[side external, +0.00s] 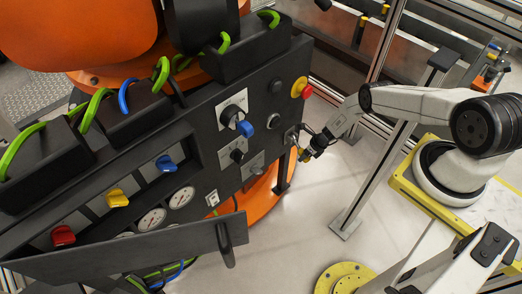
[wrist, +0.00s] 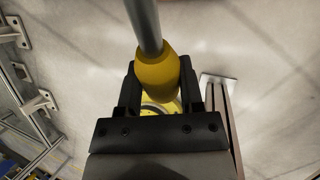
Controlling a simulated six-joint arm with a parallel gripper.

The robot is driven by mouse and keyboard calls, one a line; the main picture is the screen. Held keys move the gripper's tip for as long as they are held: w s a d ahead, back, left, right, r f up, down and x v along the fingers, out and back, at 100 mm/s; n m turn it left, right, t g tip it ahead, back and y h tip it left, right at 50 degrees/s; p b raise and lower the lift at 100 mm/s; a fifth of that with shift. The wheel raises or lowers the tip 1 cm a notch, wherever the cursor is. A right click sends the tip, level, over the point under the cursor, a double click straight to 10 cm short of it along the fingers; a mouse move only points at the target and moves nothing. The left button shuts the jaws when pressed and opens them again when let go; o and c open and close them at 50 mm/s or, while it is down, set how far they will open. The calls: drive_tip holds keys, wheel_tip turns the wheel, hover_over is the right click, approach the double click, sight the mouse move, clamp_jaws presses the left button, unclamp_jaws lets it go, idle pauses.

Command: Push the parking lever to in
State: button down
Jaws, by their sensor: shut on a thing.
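The parking lever shows in the wrist view as a grey metal rod with a yellow knob (wrist: 158,75). In the side view its small yellow knob (side external: 305,156) is at the right end of the black panel, beside a metal plate (side external: 291,137). My gripper (side external: 309,151) is at the knob there. In the wrist view my gripper (wrist: 158,88) has one black finger on each side of the knob and is shut on it. The rod runs up past the top of the frame. The lever's base and any position marks are hidden or too small to read.
The black panel (side external: 205,115) carries a red and yellow button (side external: 301,88), a blue rotary switch (side external: 244,127), small coloured handles and gauges. A metal post (side external: 374,165) stands right of my gripper. Open floor (side external: 310,215) lies below it.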

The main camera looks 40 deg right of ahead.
drive_tip(key=shift+r+g, duration=0.15)
drive_tip(key=shift+g, duration=0.15)
drive_tip(key=shift+s+a+r+g, duration=0.1)
drive_tip(key=shift+s+r+g, duration=0.25)
drive_tip(key=shift+g, duration=0.15)
drive_tip(key=shift+c, duration=1.2)
unclamp_jaws()
drive_tip(key=shift+r, duration=0.2)
drive_tip(key=v, duration=0.7)
drive_tip(key=shift+r, duration=0.2)
